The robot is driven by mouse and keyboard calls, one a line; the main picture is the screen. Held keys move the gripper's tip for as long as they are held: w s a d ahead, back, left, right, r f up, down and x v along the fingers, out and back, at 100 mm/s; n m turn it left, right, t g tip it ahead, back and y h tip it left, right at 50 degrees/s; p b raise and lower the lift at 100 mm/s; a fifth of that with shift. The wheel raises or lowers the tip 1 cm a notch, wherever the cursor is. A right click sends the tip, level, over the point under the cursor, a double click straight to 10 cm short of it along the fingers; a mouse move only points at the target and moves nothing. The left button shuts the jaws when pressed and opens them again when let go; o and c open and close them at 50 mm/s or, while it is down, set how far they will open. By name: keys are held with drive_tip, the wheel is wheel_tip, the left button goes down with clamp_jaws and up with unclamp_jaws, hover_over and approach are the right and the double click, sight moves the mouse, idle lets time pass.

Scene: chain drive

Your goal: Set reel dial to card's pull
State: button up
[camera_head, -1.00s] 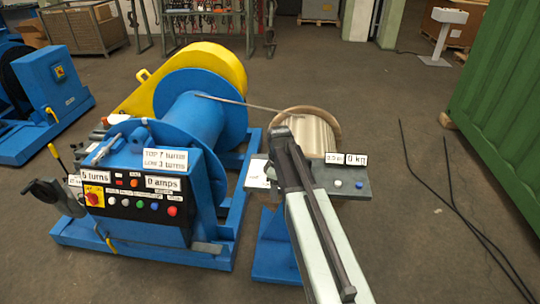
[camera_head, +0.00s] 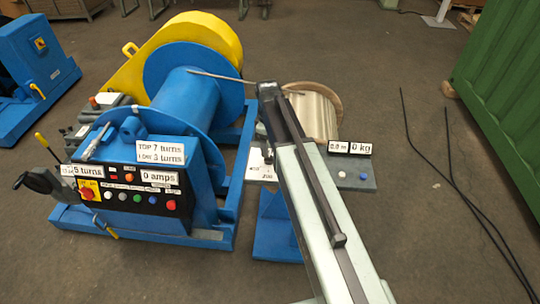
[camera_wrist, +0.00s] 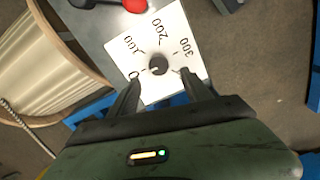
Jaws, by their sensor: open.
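The reel (camera_head: 312,112), a pale drum with a brown rim, stands right of the blue winch. Its dial plate (camera_wrist: 172,32), marked 0, 100, 200 and 300, shows in the wrist view with a small dark knob (camera_wrist: 158,65) near its middle. Which mark the knob points to is too small to tell. My gripper (camera_wrist: 160,86) is open, with its fingertips at the plate's near side, one on each side of the knob and apart from it. In the head view my arm partly covers the reel stand. No card giving a pull is readable.
The winch drum (camera_head: 190,95) and its control panel (camera_head: 130,190) stand at left. A display (camera_head: 360,149) shows 0 kg. A red knob (camera_wrist: 135,5) lies beyond the dial. A green container (camera_head: 500,90) stands right.

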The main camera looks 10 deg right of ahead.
sight(269, 158)
wheel_tip(269, 158, down, 8)
drive_tip(key=b, duration=0.6)
drive_tip(key=shift+d+r+b, duration=0.15)
drive_tip(key=shift+r+b, duration=0.1)
drive_tip(key=shift+b, duration=0.1)
drive_tip(key=shift+r, duration=0.15)
clamp_jaws()
